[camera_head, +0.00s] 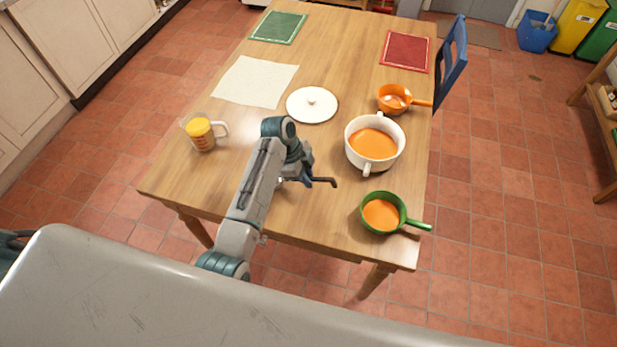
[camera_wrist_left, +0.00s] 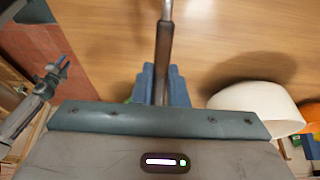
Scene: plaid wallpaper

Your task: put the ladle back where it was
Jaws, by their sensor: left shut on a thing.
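My left gripper (camera_head: 308,180) is shut on the dark handle of the ladle (camera_wrist_left: 164,50), left of the white pot. The handle's dark end (camera_head: 328,182) sticks out to the right of the jaws in the head view. In the wrist view the handle runs up from between the blue fingers to a metal shaft; the ladle's bowl is not visible. The white pot (camera_head: 346,151) holds orange soup and stands apart from the gripper. My right gripper (camera_wrist_left: 60,70) shows small at the left of the wrist view; its jaw state is unclear.
A green pan (camera_head: 381,214) with orange soup stands near the front right. An orange pan (camera_head: 395,98), white lid (camera_head: 312,105), measuring cup (camera_head: 202,135) and cream cloth (camera_head: 255,82) are on the table. Green (camera_head: 278,27) and red (camera_head: 405,52) mats lie farther back.

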